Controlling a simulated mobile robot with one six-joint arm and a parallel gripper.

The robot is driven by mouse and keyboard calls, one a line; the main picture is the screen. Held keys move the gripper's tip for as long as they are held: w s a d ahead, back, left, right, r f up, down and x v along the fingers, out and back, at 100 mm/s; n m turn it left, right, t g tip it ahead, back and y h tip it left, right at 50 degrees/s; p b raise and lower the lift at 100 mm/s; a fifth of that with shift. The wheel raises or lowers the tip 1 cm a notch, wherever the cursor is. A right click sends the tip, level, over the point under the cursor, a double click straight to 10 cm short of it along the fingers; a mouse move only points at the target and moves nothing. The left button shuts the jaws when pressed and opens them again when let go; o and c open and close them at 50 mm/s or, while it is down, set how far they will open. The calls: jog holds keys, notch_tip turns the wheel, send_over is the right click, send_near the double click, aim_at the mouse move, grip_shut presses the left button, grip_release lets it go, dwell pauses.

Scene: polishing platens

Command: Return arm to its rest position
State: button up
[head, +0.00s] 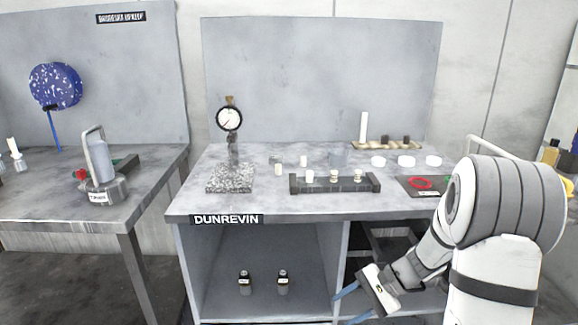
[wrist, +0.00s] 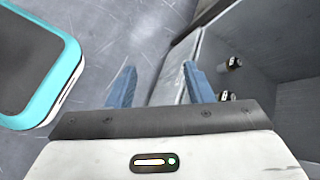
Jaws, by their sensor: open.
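My gripper (head: 350,304) is in front of the workbench, low at the right, below the tabletop and near the opening of the lower cabinet. Its two blue fingers are apart with nothing between them. In the wrist view the open fingers (wrist: 157,88) point toward the floor and the cabinet's edge. My arm comes in from the right side of the head view and bends down to the gripper.
Two small dark bottles (head: 264,280) stand inside the cabinet. A side table (head: 60,212) stands left. Floor between is clear.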

jog(key=s+r+n+t+h+p, duration=0.1)
jog(key=s+r+n+h+p, duration=0.2)
jog(key=r, duration=0.6)
jog(key=s+r+n+t+h+p, duration=0.1)
jog(key=s+r+n+h+p, duration=0.2)
jog(key=s+r+p, duration=0.3)
jog(key=s+d+r+n+t+h+p, duration=0.1)
jog(key=s+r+n+h+p, duration=0.3)
jog(key=s+r, duration=0.4)
jog(key=v, duration=0.3)
jog(key=shift+w+r+p, duration=0.35)
jog(key=shift+p, duration=0.05)
jog(key=shift+c, duration=1.2)
